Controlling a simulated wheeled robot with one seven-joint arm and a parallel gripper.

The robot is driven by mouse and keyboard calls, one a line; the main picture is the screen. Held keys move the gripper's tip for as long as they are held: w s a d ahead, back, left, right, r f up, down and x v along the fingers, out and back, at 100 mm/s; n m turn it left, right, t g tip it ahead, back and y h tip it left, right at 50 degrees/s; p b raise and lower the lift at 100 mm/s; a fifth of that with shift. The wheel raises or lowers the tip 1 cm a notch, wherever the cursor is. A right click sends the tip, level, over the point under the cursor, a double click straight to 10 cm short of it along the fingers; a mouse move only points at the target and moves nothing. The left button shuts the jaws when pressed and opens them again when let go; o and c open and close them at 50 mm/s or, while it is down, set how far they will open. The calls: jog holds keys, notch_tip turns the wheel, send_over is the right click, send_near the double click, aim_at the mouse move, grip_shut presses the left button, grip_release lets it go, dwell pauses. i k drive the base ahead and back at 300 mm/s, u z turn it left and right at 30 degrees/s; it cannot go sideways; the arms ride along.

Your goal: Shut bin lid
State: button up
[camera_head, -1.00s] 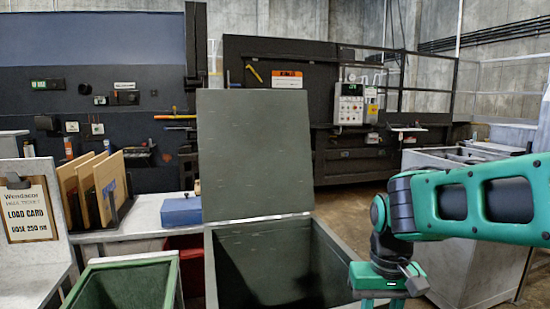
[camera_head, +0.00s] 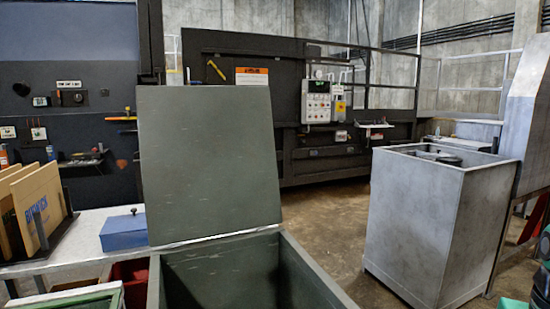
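The bin (camera_head: 308,269) is a dark green-grey box at the bottom middle of the head view. Its inside shows dark, and its near part is cut off by the lower edge. Its lid (camera_head: 208,160) is a flat square panel of the same colour, standing raised at the bin's back edge and leaning slightly back. A small piece of my green arm shows at the lower right edge. My gripper is out of the picture, and nothing is seen touching the lid.
A pale metal box (camera_head: 420,225) with items in its top stands to the right, with open floor between it and the bin. A blue case (camera_head: 124,233) and upright boards (camera_head: 35,205) are on the bench at left. A dark machine with a control panel (camera_head: 318,102) stands behind.

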aim_at(209, 164)
jog(key=z, duration=1.3)
jog(key=i, duration=3.45)
jog(key=u, duration=2.45)
jog(key=i, duration=0.3)
jog(key=z, duration=0.15)
